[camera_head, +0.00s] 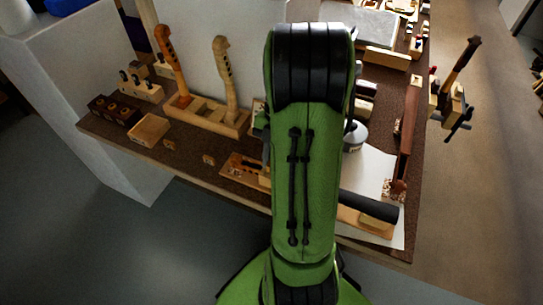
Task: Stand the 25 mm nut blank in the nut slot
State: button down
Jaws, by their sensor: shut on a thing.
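My green arm rises through the middle of the head view and hides my gripper and whatever is in it. I cannot pick out the nut blank being held. Two small light wooden pieces, one to the left (169,144) and one nearer the middle (209,160), lie apart near the bench's front edge; I cannot tell their sizes. A flat wooden block with openings (240,168) lies partly behind my arm. A black fingerboard-like piece (372,207) on light wood lies right of my arm, on white paper. The nut slot cannot be made out.
The brown bench (190,160) carries a wooden rack (215,116) with two upright scroll-ended necks, a shallow wooden box (148,129) and dark blocks (113,110). A bottle (355,136) stands right of my arm. A clamp (453,105) is at the bench's right edge.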

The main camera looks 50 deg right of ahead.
jog(key=shift+a+f, duration=0.1)
jog(key=shift+f, duration=0.05)
jog(key=c, duration=1.1)
grip_release()
jog(key=shift+c, duration=0.2)
jog(key=p+v, duration=1)
jog(key=v, duration=0.6)
jog(key=shift+f, duration=0.1)
